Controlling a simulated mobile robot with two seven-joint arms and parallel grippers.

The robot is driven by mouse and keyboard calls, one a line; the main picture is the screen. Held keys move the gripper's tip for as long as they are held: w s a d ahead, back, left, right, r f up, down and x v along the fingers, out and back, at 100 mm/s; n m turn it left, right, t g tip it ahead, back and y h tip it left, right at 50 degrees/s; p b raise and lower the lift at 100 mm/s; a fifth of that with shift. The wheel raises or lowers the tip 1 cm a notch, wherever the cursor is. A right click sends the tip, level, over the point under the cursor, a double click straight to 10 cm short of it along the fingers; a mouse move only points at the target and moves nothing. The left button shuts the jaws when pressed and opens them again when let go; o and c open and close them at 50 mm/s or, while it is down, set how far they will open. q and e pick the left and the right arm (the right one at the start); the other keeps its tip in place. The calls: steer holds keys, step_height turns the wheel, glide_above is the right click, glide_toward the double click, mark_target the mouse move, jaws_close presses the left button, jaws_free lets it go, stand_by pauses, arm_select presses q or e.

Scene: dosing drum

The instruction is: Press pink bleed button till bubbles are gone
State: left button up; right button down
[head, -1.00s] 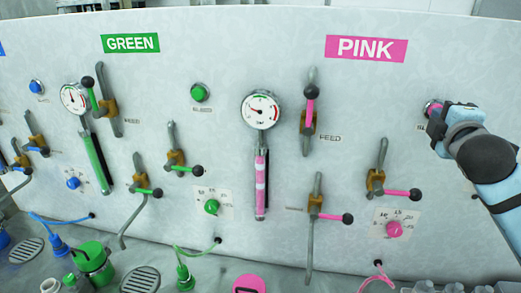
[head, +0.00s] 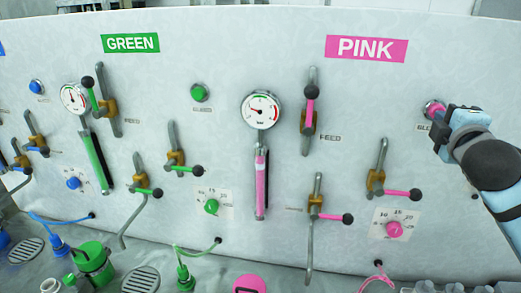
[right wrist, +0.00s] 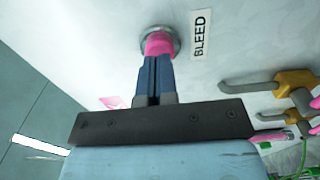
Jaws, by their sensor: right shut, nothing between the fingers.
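The pink bleed button (head: 432,106) sits in a metal ring on the upright panel, right of the feed lever. It also shows in the right wrist view (right wrist: 160,44) beside the BLEED label (right wrist: 200,33). My right gripper (head: 437,118) is shut and empty, its fingertips (right wrist: 156,62) at the button's lower edge; I cannot tell whether they touch it. The pink sight tube (head: 261,188) under the pink gauge (head: 260,110) looks mostly solid pink, with a pale part near its top. My left gripper is not in view.
Pink-knobbed levers (head: 402,193) and a pink dial (head: 394,229) sit lower on the panel, left of my right arm. The green section, with its own bleed button (head: 199,92), is further left. Bottles and hoses stand along the bottom.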

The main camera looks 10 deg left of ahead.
steer(key=shift+w, duration=0.2)
steer(key=shift+w+d, duration=0.1)
steer(key=shift+w, duration=0.55)
steer(key=shift+s, duration=0.9)
steer(key=shift+s, duration=0.1)
steer(key=s, duration=0.7)
steer(key=shift+s+a, duration=0.3)
steer(key=shift+s, duration=0.1)
